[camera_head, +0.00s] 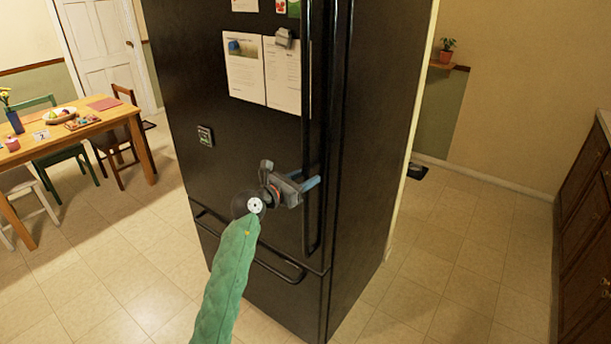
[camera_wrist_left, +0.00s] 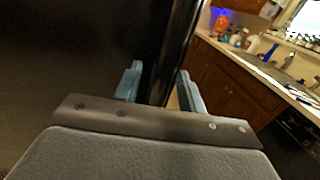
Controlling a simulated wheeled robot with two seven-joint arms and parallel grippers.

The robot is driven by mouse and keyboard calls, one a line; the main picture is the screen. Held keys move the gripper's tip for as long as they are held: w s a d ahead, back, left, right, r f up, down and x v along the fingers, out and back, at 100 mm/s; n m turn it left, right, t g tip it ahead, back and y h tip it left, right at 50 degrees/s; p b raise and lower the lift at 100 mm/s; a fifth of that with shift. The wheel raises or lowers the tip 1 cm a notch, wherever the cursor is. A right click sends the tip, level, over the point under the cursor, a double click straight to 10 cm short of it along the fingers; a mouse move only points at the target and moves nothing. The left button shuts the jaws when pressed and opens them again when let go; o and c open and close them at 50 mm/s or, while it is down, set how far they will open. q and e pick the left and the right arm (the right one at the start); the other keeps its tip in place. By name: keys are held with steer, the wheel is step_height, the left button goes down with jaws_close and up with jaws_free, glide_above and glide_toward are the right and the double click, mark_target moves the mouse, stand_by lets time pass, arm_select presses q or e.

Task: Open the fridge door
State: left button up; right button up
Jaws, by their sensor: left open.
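The black fridge (camera_head: 215,150) stands in the middle of the head view with its door (camera_head: 185,85) shut. A long vertical dark handle (camera_head: 308,228) runs along the door's right edge. My left gripper (camera_head: 311,182) is at the lower part of this handle, its jaws open. In the left wrist view the two blue fingers of the left gripper (camera_wrist_left: 158,78) stand on either side of the dark handle bar (camera_wrist_left: 180,50). I cannot tell whether either finger touches it. My right gripper is not in view.
A lower drawer with a horizontal handle (camera_head: 250,248) is below the door. Papers (camera_head: 265,72) hang on the door. A wooden table (camera_head: 75,128) with chairs stands at the left. Dark wooden cabinets (camera_head: 583,215) are at the right. The tiled floor (camera_head: 130,245) left of the fridge is clear.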

arm_select(q)
steer(key=shift+w+d, duration=0.1)
jaws_close()
